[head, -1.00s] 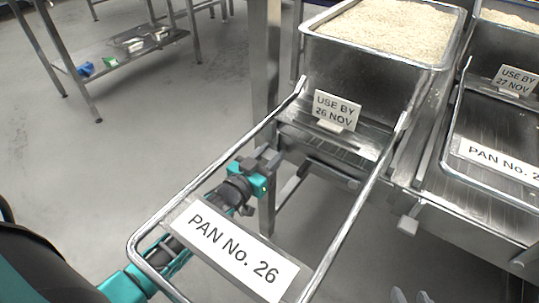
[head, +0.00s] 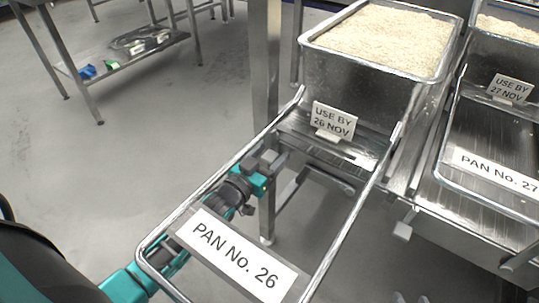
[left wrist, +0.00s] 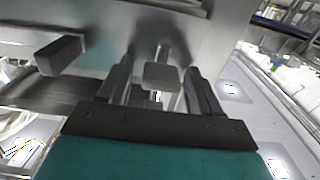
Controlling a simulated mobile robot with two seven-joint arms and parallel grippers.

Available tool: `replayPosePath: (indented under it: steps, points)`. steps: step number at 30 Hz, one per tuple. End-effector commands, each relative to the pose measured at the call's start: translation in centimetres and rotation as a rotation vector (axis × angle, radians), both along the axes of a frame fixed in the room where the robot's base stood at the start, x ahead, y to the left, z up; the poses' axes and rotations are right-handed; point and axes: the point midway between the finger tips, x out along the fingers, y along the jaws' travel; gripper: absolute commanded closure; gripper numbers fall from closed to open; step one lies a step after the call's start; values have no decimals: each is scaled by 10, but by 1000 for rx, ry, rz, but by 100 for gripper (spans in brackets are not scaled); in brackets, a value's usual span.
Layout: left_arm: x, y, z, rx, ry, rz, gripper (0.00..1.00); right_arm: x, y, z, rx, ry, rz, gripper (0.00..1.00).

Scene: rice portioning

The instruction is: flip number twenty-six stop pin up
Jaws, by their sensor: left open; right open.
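The number 26 station has a wire frame with a "PAN No. 26" label (head: 236,254) and a "USE BY 26 NOV" card (head: 333,121). My left gripper (head: 272,160) reaches under this frame from the lower left, below the steel front. In the left wrist view its fingers (left wrist: 160,88) are open, on either side of a small grey block (left wrist: 161,76), which looks like the stop pin's end; contact cannot be told. In the head view I cannot make out this pin. My right gripper (head: 410,298) shows only pale fingertips at the bottom edge, open and empty.
A rice-filled steel hopper (head: 385,42) stands behind the frame. The "PAN No. 27" station (head: 497,170) is at right, with a grey block (head: 403,230) hanging below its left side. Another grey block (left wrist: 60,55) is left in the wrist view.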

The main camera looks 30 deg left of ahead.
Motion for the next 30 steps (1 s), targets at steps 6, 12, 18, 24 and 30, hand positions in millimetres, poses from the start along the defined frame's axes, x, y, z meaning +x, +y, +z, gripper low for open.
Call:
replayPosePath:
  steps: [6, 12, 18, 24, 30]
  points:
    - [-2, 0, -1, 1, 4, 0, 36, 0, 1, 1, 6, 1, -4, 57]
    - [-26, 4, 0, 1, 7, 1, 36, 0, 2, 9, 9, 0, -6, 57]
    - [-69, 9, 0, 2, 7, 0, 36, 0, 2, 20, 9, 0, -6, 57]
    - [-106, 15, 0, 1, 5, 0, 36, 0, 2, 27, 9, -1, -6, 57]
    - [-125, 18, -1, 0, 3, 0, 36, 0, 2, 29, 9, -1, -6, 57]
